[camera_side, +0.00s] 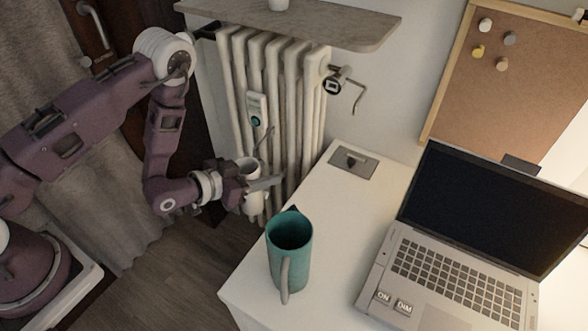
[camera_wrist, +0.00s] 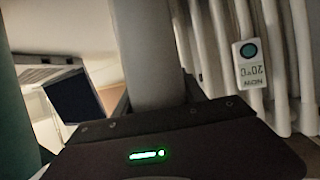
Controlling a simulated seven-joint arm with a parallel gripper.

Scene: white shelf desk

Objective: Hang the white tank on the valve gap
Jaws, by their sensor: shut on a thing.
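The white tank (camera_side: 252,203) is a pale upright cylinder, held in front of the lower part of the white radiator. My gripper (camera_side: 258,183) is shut around it, and its fingers hide part of the tank. A thin grey piece, perhaps a hook, rises above the tank. In the wrist view the tank (camera_wrist: 145,50) stands as a grey-white column between my fingers. The valve (camera_side: 338,74), with a small dial and a bent pipe, is at the radiator's upper right end. It is above and to the right of my gripper, apart from the tank. The gap itself is too small to make out.
The radiator (camera_side: 290,100) carries a white heat meter (camera_side: 257,108). A shelf (camera_side: 310,22) juts out above it. A teal mug (camera_side: 290,262) stands on the white desk's near left corner, close to my gripper. A laptop (camera_side: 465,250) is at the right.

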